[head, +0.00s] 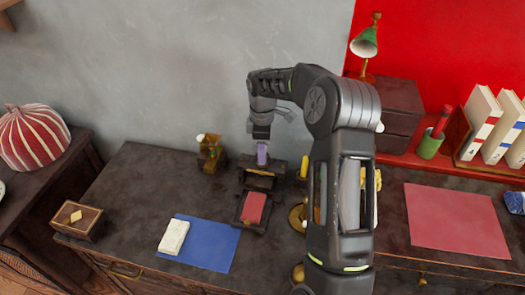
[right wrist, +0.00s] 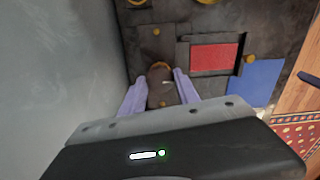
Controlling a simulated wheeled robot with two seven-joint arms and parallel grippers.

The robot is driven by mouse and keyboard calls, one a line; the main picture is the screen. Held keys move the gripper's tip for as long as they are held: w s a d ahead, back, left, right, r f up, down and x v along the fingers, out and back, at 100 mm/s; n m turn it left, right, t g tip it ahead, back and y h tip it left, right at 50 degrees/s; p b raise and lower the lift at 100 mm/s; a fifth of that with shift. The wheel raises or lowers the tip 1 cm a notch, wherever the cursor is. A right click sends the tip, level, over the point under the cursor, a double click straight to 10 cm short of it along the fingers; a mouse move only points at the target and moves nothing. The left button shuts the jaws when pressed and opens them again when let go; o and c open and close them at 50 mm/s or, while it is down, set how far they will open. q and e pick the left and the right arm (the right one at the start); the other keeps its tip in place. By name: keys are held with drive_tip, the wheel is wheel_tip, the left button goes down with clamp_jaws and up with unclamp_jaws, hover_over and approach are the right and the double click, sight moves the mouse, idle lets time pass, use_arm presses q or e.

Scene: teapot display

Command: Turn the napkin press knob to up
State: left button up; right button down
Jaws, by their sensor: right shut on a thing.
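The napkin press (head: 287,179) is a dark wooden block against the wall at the back of the dark cabinet, with a red cloth (head: 254,207) in its front tray. The red cloth also shows in the right wrist view (right wrist: 214,57). My right gripper (head: 262,156) reaches down onto the top of the press. In the right wrist view its pale purple fingers (right wrist: 160,78) are shut on a dark brown knob (right wrist: 161,92), one on each side. In the head view the gripper hides the knob, so its setting cannot be read. My left gripper is not in view.
A blue mat (head: 216,248) with a white block (head: 173,237) lies front left of the press. A small brass-and-wood object (head: 211,152) stands close left. A yellow candle-like piece (head: 304,168) stands close right. A wooden box (head: 77,219) sits at the left edge.

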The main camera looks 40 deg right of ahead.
drive_tip(key=shift+n, duration=0.4)
drive_tip(key=c, duration=0.9)
unclamp_jaws()
drive_tip(key=shift+r, duration=0.1)
drive_tip(key=shift+r+b, duration=0.35)
drive_tip(key=shift+r, duration=3.5)
